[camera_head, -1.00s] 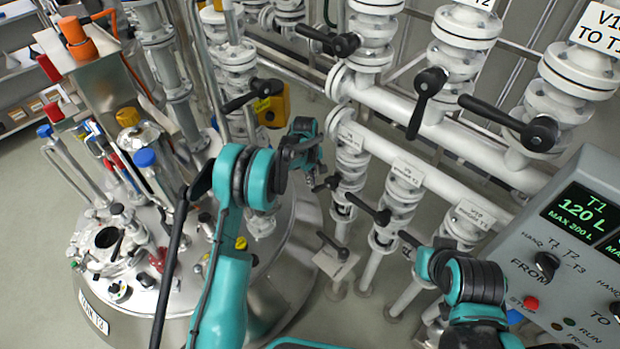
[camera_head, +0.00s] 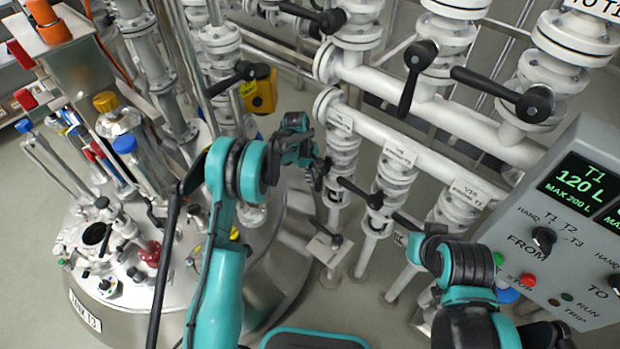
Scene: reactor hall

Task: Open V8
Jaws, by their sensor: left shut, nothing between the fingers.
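Three lower white valves stand in a row below the lower pipe, with small tags. The tag on the leftmost one (camera_head: 341,122) is too small to read surely; I take this valve (camera_head: 344,152) for V8. My left gripper (camera_head: 319,178) is at its left side, shut and empty. The gripper hides part of this valve's black handle, so its position and any contact are unclear. The middle valve's black handle (camera_head: 358,191) points to the left.
The steel tank (camera_head: 130,285) with glass columns and fittings stands at left. Upper valves with long black handles (camera_head: 503,92) line the upper pipe. The control panel (camera_head: 560,225) reading T1 120 L is at right, close to my right arm. A yellow box (camera_head: 262,93) is behind.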

